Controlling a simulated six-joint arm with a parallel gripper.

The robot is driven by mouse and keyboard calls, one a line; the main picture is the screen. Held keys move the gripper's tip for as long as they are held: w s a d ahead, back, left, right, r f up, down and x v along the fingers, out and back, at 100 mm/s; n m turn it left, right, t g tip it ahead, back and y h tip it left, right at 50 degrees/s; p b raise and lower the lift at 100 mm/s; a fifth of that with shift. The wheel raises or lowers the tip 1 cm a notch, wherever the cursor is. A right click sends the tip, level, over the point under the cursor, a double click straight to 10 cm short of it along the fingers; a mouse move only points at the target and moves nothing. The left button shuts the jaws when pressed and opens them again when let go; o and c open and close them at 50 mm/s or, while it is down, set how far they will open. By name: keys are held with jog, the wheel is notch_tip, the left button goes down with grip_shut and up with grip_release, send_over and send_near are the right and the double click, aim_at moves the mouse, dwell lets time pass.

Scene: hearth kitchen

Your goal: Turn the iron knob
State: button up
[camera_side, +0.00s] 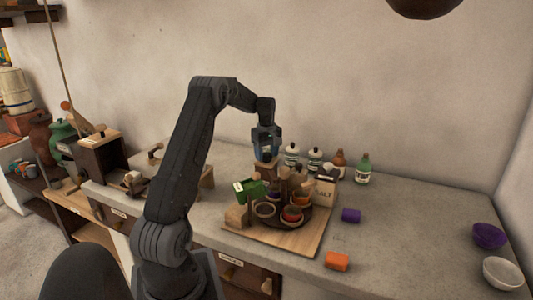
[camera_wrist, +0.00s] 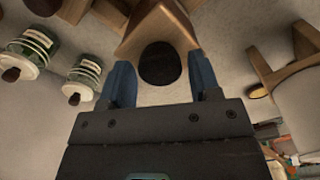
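A dark round knob (camera_wrist: 160,63) that looks like iron sits on top of a wooden body (camera_wrist: 157,28) in the wrist view. My gripper (camera_wrist: 160,72) has its two blue fingers spread, one on each side of the knob. A narrow gap shows on the right side; the left finger is very close to the knob's edge, and I cannot tell if it touches. In the side view, my gripper (camera_side: 266,143) points down over the wooden body (camera_side: 265,168) behind the round tray. The knob is hidden there by the fingers.
Several jars and bottles (camera_side: 315,161) stand just right of my gripper. A salt box (camera_side: 325,190), a green object (camera_side: 250,189) and small bowls (camera_side: 293,214) crowd the board (camera_side: 280,241).

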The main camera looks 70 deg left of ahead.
jog(key=c, duration=0.7)
jog(key=shift+o, duration=0.2)
jog(key=m, duration=0.4)
jog(key=shift+m, duration=0.3)
jog(key=m, duration=0.4)
jog(key=shift+r+m, duration=0.1)
jog(key=shift+m, duration=0.2)
jog(key=m, duration=0.4)
jog(key=shift+m, duration=2.2)
